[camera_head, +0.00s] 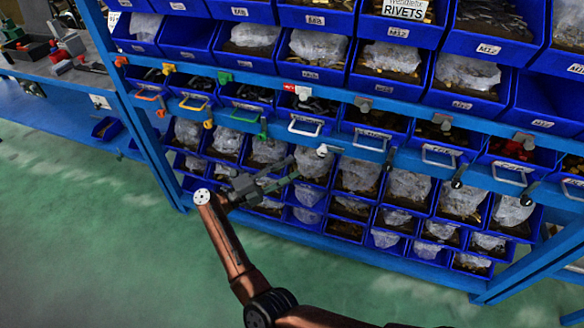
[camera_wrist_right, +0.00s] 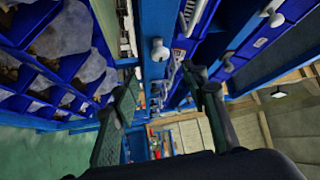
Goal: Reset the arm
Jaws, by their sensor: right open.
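My right arm (camera_head: 228,245), copper-coloured, comes in from the bottom of the head view. Its right gripper (camera_head: 288,172) is dark, points to the right and is in front of the blue bin rack. In the right wrist view the two dark fingers of the gripper (camera_wrist_right: 158,84) stand apart, with nothing held between them. I cannot tell from the head view whether a finger touches the rack. My left gripper shows in neither view.
A blue rack (camera_head: 400,155) holds rows of blue bins, many with bagged parts. Drawer handles (camera_head: 305,127) and knobs stick out along its middle. A workbench (camera_head: 60,70) with tools is at upper left. Green floor (camera_head: 90,240) is clear at lower left.

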